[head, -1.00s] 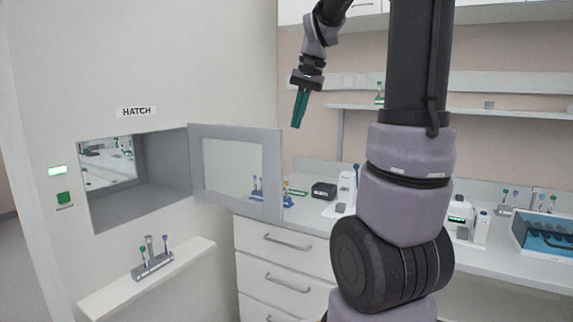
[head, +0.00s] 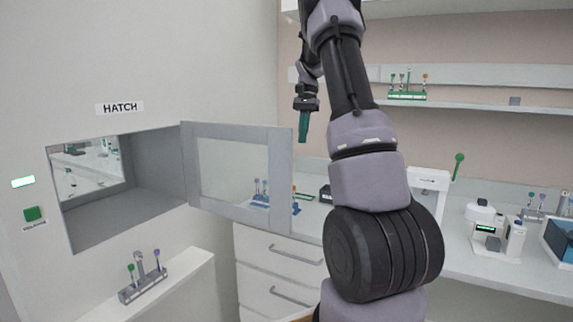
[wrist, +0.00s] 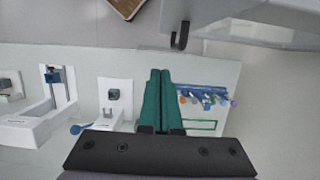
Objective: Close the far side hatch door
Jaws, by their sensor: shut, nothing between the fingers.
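The hatch (head: 120,210) is a grey recess in the white wall at left, under a HATCH sign. Its near door (head: 281,180), a grey frame with a clear pane, stands swung open to the right. At the back of the recess a lab shows through (head: 92,172); I cannot tell whether a pane covers it. My gripper (head: 303,126), with green fingers, points down just right of the open door's upper outer edge. In the wrist view my gripper (wrist: 158,98) is shut and empty. A grey panel with a black hook (wrist: 180,37) shows above it, apparently the door.
A ledge (head: 190,268) below the hatch bears a small rack of tubes (head: 142,279). A green button (head: 33,214) is left of the hatch. The counter (head: 500,270) at right carries instruments, and a blue tube rack (wrist: 203,92) lies below my gripper. Drawers stand beneath.

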